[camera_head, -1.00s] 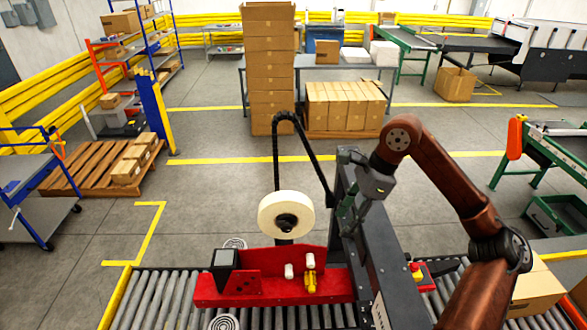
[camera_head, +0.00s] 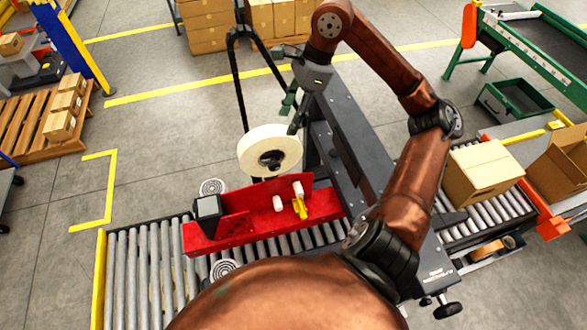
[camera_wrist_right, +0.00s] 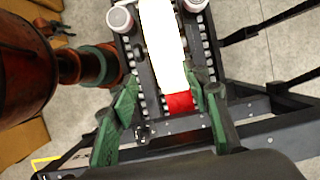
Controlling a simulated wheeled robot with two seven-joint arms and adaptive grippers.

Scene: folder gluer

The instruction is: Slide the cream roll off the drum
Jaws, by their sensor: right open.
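The cream roll (camera_head: 264,139) sits on the dark drum (camera_head: 270,160) above the red plate of the machine, its flat face towards my head camera. My right gripper (camera_head: 290,112) is just behind and to the right of the roll, its green fingers pointing down towards it. In the right wrist view the roll (camera_wrist_right: 163,45) shows as a bright strip between the two green fingers of the open gripper (camera_wrist_right: 161,88). The right finger looks close to the roll; whether it touches is unclear. My left gripper is not in view.
The red plate (camera_head: 270,208) carries white knobs and a yellow part (camera_head: 300,208) below the roll. A dark machine frame (camera_head: 345,155) stands right of it. Rollers (camera_head: 140,265) run underneath. Boxes (camera_head: 484,172) sit at the right.

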